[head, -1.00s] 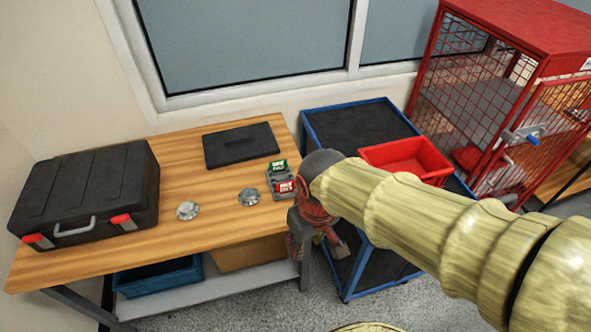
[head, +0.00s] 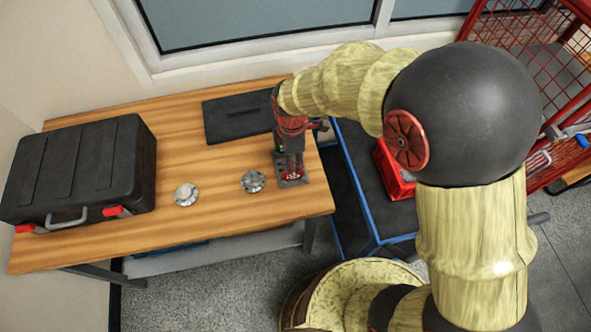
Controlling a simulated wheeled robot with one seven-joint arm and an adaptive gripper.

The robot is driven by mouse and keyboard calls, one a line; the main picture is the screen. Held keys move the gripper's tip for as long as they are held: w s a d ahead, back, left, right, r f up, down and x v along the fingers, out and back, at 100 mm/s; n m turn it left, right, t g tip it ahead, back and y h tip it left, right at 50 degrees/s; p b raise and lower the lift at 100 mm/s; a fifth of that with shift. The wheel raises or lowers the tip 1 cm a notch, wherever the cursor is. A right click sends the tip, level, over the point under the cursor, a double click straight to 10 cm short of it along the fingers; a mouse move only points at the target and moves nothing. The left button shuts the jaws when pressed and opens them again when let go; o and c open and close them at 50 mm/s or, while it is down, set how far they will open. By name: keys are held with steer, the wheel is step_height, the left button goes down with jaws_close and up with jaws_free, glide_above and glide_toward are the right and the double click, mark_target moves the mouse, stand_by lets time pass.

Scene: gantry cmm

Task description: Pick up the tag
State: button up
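A small grey holder (head: 304,182) lies near the right end of the wooden table. A red tag (head: 293,176) shows in part on it, between or just behind the finger ends; which, I cannot tell. My gripper (head: 291,166) points down right over the holder and covers most of it. The green tag at the holder's back is hidden behind my gripper. The fingers are small and dark here, so I cannot tell whether they are apart or closed on a tag.
Two round metal discs, one at the left (head: 186,194) and one nearer the holder (head: 253,181), lie on the table (head: 170,240). A black case (head: 80,170) stands at the left. A flat black pad (head: 238,117) lies behind. A blue-edged cart (head: 345,185) with a red bin (head: 392,172) stands right.

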mark_target(293, 180)
step_height(293, 180, down, 8)
steer(key=shift+s+b, duration=0.1)
steer(key=shift+b, duration=1)
steer(key=shift+r, duration=0.1)
steer(key=shift+c, duration=1.2)
steer(key=c, duration=0.4)
jaws_close()
